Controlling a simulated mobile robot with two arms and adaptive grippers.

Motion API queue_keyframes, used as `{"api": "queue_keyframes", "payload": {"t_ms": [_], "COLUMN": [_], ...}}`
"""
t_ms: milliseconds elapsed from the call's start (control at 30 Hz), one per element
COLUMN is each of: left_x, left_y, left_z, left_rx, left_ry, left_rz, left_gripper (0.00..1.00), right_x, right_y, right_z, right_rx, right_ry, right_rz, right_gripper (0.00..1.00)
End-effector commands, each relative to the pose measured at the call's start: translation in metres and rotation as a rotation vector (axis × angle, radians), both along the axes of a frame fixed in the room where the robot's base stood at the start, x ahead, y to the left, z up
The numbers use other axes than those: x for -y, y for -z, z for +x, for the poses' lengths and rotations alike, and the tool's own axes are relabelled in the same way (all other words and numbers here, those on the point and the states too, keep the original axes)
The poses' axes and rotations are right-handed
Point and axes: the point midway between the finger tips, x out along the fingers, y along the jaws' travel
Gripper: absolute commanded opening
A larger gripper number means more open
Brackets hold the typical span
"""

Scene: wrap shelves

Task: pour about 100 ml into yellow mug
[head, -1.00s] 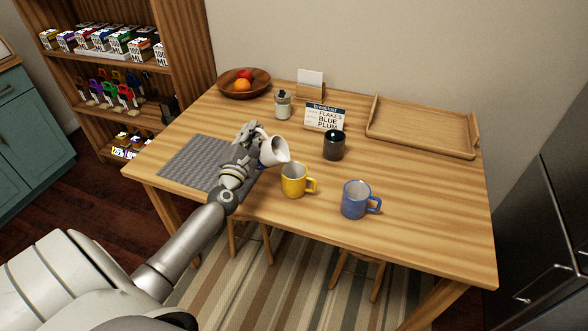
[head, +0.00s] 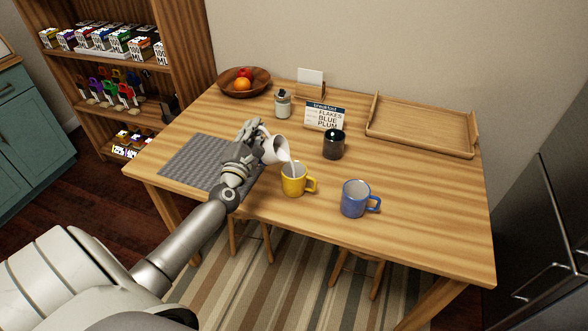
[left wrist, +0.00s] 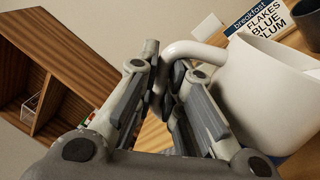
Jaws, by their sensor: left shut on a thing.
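The yellow mug (head: 293,181) stands upright on the wooden table, its handle to the right. My left gripper (head: 256,136) is shut on the handle of a white jug (head: 270,150), just up and left of the mug. The jug is tilted with its lip over the mug, and a pale stream (head: 288,158) runs from the lip down toward the mug's mouth. The level inside the mug cannot be made out. In the left wrist view the gripper (left wrist: 168,85) clasps the handle of the white jug (left wrist: 265,100). My right gripper is not in view.
A blue mug (head: 354,199) stands right of the yellow one. A dark canister (head: 333,144), breakfast sign (head: 324,115), small jar (head: 282,104) and fruit bowl (head: 230,86) are behind. A wooden tray (head: 420,128) lies at the back right, a grey mat (head: 195,162) at left.

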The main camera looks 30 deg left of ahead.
Motion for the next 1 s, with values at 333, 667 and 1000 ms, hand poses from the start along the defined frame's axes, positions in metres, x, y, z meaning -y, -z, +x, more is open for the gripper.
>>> {"api": "queue_keyframes", "payload": {"t_ms": [333, 667, 1000], "left_x": [0.0007, 0.0016, 0.0027], "left_y": [-0.0042, -0.0053, -0.0070], "left_z": [0.0006, 0.0008, 0.0011], "left_rx": [0.001, -0.003, -0.007], "left_ry": [0.000, -0.001, -0.001], "left_rz": [0.015, 0.028, 0.043], "left_gripper": [0.00, 0.00, 0.00], "right_x": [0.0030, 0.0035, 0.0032], "right_y": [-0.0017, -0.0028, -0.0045], "right_z": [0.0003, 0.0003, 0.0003], "right_rx": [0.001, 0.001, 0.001], "right_ry": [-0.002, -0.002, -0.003], "right_rz": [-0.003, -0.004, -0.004], "right_gripper": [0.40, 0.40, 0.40]}}
